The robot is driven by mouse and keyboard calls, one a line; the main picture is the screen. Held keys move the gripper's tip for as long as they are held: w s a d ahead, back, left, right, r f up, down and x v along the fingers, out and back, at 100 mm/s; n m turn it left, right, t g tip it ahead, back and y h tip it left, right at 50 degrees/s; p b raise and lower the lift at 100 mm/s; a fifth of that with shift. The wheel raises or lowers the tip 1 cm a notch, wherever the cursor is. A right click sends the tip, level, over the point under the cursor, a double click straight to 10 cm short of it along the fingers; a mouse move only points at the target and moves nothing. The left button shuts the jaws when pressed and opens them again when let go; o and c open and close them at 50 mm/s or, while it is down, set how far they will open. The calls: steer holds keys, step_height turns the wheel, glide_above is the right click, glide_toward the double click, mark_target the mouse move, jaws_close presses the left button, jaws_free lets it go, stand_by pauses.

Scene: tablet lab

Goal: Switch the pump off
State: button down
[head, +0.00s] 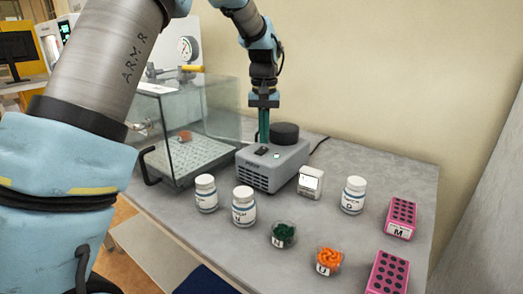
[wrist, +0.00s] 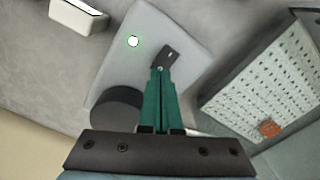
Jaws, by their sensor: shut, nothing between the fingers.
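The pump (head: 262,176) is a grey box with a vented front and a black round cap (head: 285,133) on top. It also shows in the wrist view (wrist: 128,72). On its top are a small dark switch (head: 262,151), seen in the wrist view (wrist: 172,54), and a round lamp (wrist: 133,41) lit white with a green rim. My gripper (head: 264,139) points down over the pump with its green fingers shut and empty. In the wrist view the fingertips (wrist: 160,69) are at the near end of the switch; I cannot tell whether they touch it.
A clear glass chamber (head: 190,150) with a perforated tray stands left of the pump. A small white box (head: 310,183) is close on its right. White bottles (head: 243,207), glass dishes (head: 283,235) and pink blister packs (head: 401,218) stand in front and right on the grey table.

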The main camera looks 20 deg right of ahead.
mark_target(264, 148)
steer(key=shift+f+b, duration=0.4)
steer(key=shift+f, duration=0.5)
stand_by(0.8)
steer(key=shift+r+p, duration=3)
steer(key=shift+r, duration=0.6)
steer(key=shift+f, duration=0.1)
